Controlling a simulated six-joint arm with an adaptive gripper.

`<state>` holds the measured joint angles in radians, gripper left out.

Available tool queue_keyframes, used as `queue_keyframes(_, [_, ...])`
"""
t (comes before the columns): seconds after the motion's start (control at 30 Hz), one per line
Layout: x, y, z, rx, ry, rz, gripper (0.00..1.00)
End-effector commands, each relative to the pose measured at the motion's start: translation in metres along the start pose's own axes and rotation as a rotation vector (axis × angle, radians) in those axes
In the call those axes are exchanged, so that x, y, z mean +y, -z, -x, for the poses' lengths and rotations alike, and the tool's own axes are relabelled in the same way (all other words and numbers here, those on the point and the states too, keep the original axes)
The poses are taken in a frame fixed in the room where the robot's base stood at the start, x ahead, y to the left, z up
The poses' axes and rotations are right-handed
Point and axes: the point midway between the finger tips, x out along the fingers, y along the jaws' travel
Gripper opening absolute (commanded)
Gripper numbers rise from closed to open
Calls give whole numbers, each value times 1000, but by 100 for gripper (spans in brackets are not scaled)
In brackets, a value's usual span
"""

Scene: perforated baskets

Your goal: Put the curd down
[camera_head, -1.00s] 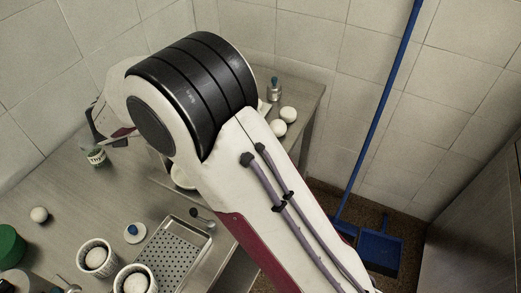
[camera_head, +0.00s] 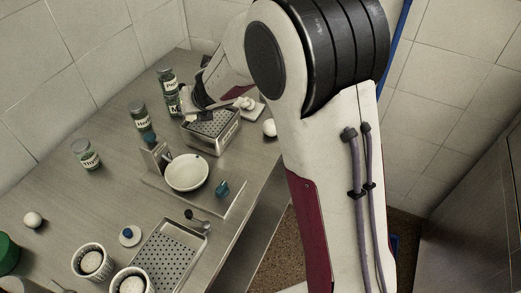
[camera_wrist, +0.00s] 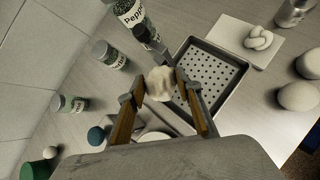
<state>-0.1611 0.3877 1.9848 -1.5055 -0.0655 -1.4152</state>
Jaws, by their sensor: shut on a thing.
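In the wrist view, my gripper (camera_wrist: 168,92) is shut on a lumpy white curd (camera_wrist: 160,83) between its two tan-faced fingers. The curd appears over the near left edge of a metal tray with a perforated floor (camera_wrist: 214,72); I cannot tell its height above it. In the head view, my gripper (camera_head: 198,104) is at the far part of the table, by the perforated basket (camera_head: 212,136).
Spice jars (camera_head: 167,80) stand left of my gripper. A white knot (camera_wrist: 258,38) lies on a pale board beyond the tray, with white balls (camera_wrist: 298,96) to the right. A white bowl (camera_head: 187,173) and another perforated tray (camera_head: 172,258) are nearer.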

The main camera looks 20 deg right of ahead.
Motion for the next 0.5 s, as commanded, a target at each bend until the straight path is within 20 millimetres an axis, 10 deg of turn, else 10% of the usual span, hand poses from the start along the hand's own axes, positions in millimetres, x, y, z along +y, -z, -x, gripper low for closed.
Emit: queue_keyframes(0.5, [-117, -12, 49, -40, 95, -99, 12])
